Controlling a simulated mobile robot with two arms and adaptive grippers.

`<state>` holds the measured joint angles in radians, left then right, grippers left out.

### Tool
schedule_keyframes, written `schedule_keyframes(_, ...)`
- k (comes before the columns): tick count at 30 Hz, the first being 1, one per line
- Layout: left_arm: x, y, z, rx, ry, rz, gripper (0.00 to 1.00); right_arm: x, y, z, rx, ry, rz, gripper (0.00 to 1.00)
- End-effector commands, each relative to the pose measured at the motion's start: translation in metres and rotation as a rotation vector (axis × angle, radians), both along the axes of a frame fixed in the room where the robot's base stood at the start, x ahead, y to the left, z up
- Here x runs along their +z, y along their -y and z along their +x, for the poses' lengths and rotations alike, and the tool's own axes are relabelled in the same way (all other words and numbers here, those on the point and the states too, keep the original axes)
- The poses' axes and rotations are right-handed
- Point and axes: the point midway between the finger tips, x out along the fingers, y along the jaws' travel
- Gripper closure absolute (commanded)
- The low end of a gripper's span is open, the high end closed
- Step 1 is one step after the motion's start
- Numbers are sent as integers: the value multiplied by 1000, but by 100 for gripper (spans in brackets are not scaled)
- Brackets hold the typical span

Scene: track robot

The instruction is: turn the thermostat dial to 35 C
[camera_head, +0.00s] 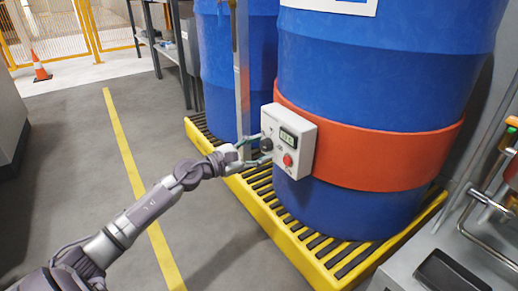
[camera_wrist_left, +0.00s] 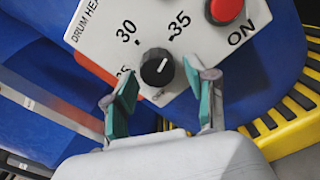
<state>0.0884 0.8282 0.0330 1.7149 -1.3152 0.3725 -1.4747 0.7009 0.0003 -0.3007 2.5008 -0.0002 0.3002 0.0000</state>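The thermostat dial is a small round black knob (camera_wrist_left: 157,67) with a white line, on the white control box (camera_head: 306,152). In the left wrist view the line slants up and right, roughly towards the 35 mark (camera_wrist_left: 180,24); the 30 mark (camera_wrist_left: 126,32) is up and left. My left gripper (camera_wrist_left: 160,80) is open, with one green-padded finger on each side of the dial. Whether either pad touches it I cannot tell. In the head view the same gripper (camera_head: 262,148) reaches the box's left side. The display digits (camera_head: 288,137) are too small to read. My right gripper is not in view.
A red button (camera_head: 288,160) sits beside the dial. The box is on a red band (camera_head: 380,151) around a blue drum (camera_head: 380,75), on a yellow spill pallet (camera_head: 310,262). A metal post (camera_head: 241,80) stands close by my gripper.

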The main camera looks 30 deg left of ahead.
Motion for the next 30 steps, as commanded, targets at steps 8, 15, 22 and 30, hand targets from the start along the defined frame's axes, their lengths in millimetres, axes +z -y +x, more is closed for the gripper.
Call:
schedule_keyframes(8, 1, 0, 0, 1, 3, -1, 38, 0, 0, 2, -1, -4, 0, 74)
schedule_keyframes(15, 0, -7, -16, 1, 0, -2, 38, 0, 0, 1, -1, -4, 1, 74)
schedule_keyframes(22, -1, -22, -55, 1, -3, -2, 38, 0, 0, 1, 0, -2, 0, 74)
schedule_keyframes(30, 0, -41, -97, 2, 0, -3, 38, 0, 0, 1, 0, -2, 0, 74)
